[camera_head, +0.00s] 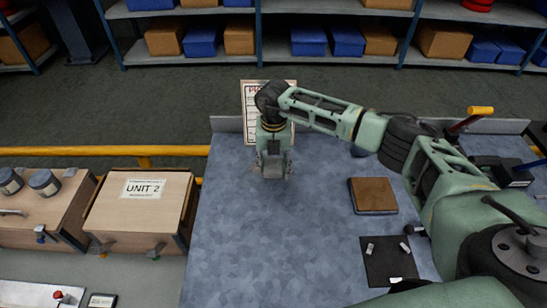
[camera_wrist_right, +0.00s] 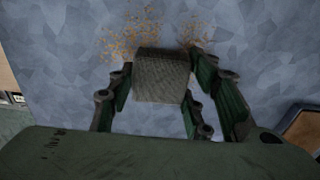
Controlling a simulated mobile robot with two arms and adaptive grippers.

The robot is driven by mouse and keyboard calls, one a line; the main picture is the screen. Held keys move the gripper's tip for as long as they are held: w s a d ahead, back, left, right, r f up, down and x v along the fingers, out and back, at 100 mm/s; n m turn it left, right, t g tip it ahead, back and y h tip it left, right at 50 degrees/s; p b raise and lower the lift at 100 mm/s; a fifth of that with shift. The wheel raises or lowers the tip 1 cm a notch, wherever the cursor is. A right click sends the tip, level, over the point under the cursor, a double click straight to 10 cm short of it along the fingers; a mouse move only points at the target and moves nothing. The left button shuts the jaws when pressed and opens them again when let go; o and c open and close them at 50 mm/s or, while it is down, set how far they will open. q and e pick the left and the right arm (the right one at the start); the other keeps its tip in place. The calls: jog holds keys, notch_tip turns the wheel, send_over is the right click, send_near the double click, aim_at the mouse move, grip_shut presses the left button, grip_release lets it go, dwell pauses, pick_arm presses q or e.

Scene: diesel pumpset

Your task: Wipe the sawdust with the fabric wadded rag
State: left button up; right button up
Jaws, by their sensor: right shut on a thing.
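My right gripper (camera_head: 273,168) hangs over the blue-grey bench top (camera_head: 260,240), near its far edge. In the right wrist view my right gripper (camera_wrist_right: 160,95) is shut on a grey-brown woven rag (camera_wrist_right: 162,78), a blocky wad held between the fingers. Orange-brown sawdust (camera_wrist_right: 128,40) is scattered on the bench top on both sides of the rag and beyond it. The rag covers part of the bench there, and I cannot tell if it touches the surface. In the head view the gripper hides the rag and most of the sawdust. My left gripper is not in view.
A brown block (camera_head: 373,195) and a black mat (camera_head: 388,262) with small metal parts lie on the bench's right side. A notice board (camera_head: 254,100) stands at the far edge. A wooden UNIT 2 box (camera_head: 140,210) is left of the bench. The bench's front middle is clear.

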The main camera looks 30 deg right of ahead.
aim_at(273, 181)
jog(key=shift+s+a+p, duration=0.3)
jog(key=shift+s+p, duration=0.3)
jog(key=shift+s, duration=0.05)
jog(key=shift+s+a+f+p, duration=0.1)
jog(key=shift+s+a+p, duration=0.15)
jog(key=shift+s, duration=0.2)
jog(key=shift+s+a+p, duration=0.15)
jog(key=shift+s+p, duration=0.05)
jog(key=shift+s, duration=0.2)
jog(key=shift+a+f, duration=0.1)
jog(key=shift+a, duration=0.05)
